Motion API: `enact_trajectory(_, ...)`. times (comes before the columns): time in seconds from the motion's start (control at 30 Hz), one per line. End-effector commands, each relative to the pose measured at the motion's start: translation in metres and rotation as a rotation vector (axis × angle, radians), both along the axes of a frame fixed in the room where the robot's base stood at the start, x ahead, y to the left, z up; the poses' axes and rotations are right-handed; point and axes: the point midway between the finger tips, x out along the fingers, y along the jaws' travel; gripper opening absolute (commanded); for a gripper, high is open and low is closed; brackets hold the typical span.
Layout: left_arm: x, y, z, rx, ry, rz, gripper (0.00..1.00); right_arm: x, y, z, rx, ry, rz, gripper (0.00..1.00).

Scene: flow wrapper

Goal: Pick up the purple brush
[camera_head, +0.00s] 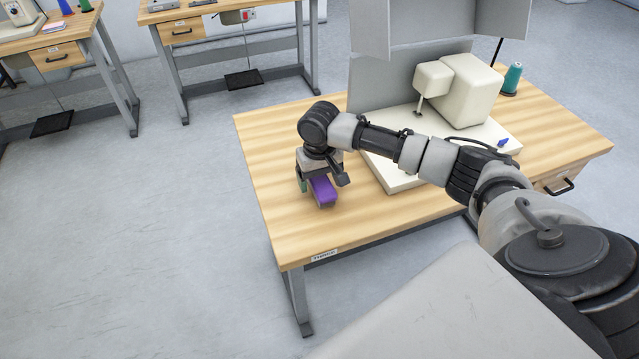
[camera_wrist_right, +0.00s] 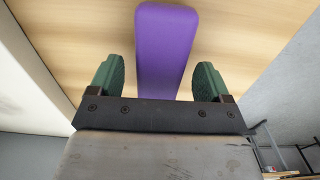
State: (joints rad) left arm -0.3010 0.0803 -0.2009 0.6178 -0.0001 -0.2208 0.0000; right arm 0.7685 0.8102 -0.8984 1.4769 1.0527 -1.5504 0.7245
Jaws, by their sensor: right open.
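The purple brush (camera_head: 323,190) lies on the wooden table under my right gripper. It also shows in the right wrist view (camera_wrist_right: 165,50), running between the two green fingers and out past them. My right gripper (camera_head: 312,186) is above the left part of the table, pointing down. In the right wrist view my right gripper (camera_wrist_right: 158,80) is open, with one finger on each side of the brush and a visible gap on both sides. The near end of the brush is hidden behind the gripper body. My left gripper is in neither view.
The wooden table (camera_head: 282,218) holds a cream sewing machine (camera_head: 468,90) with a white base to the right of the gripper. A teal thread spool (camera_head: 512,78) stands at the back right. Grey panels rise behind the machine.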

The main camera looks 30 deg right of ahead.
Motion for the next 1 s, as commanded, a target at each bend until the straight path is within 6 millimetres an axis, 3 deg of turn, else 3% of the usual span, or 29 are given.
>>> enact_trajectory(0.13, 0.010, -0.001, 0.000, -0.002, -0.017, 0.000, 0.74, 0.000, 0.000, -0.017, -0.001, 0.000, 0.000, 0.79)
enact_trajectory(0.4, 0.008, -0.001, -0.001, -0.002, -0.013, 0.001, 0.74, 0.000, 0.000, -0.020, -0.001, -0.002, 0.001, 0.79)
enact_trajectory(0.77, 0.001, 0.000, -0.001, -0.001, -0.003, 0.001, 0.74, 0.000, -0.001, -0.019, -0.001, -0.002, 0.001, 0.24)
enact_trajectory(1.0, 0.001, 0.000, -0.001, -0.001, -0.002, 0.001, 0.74, 0.000, -0.001, -0.018, -0.001, -0.002, 0.001, 0.24)
